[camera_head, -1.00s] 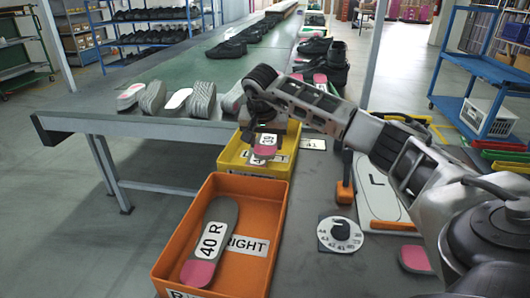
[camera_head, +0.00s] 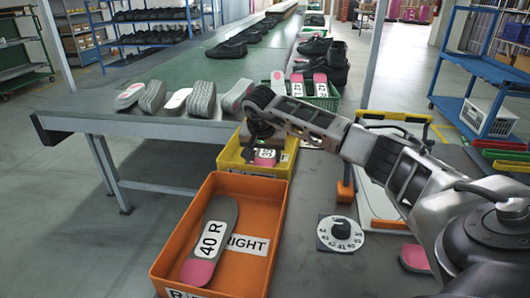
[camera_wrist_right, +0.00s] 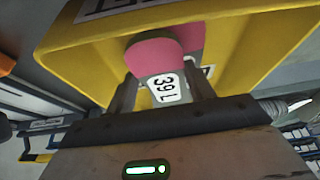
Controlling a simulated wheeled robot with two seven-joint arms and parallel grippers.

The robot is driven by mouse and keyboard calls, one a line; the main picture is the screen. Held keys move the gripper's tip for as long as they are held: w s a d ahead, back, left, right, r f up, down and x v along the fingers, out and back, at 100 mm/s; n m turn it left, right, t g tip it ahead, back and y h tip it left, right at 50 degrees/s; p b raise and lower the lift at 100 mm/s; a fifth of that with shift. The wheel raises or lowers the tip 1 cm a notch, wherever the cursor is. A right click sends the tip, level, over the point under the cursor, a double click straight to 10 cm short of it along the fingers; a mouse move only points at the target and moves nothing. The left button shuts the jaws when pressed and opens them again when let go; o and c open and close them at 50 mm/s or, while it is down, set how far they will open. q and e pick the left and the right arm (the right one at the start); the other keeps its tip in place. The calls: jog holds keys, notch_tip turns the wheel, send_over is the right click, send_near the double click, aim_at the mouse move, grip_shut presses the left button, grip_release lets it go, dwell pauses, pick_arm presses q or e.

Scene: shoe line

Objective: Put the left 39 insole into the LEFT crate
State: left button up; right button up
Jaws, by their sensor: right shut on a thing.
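My right gripper (camera_head: 258,145) is shut on the left 39 insole (camera_head: 265,157), a grey insole with a pink end and a white label. The insole is low in the opening of the yellow crate (camera_head: 285,165); I cannot tell whether it touches the floor. In the right wrist view the insole (camera_wrist_right: 157,57) stands between the fingers (camera_wrist_right: 165,97), its label reading 39L, with the yellow crate wall (camera_wrist_right: 90,60) around it. The yellow crate's label is mostly hidden by the gripper and insole. My left gripper is not in view.
A green crate (camera_head: 326,100) with several insoles stands behind the yellow one. A numbered dial (camera_head: 340,233) lies to the right. Insoles stand along the table edge at left.

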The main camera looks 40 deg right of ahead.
jog(key=o, duration=1)
jog(key=shift+c, duration=0.2)
jog(key=shift+r, duration=0.4)
jog(key=p+v, duration=0.1)
jog(key=v, duration=1.1)
jog(key=shift+r, duration=0.2)
jog(key=shift+d+f, duration=0.1)
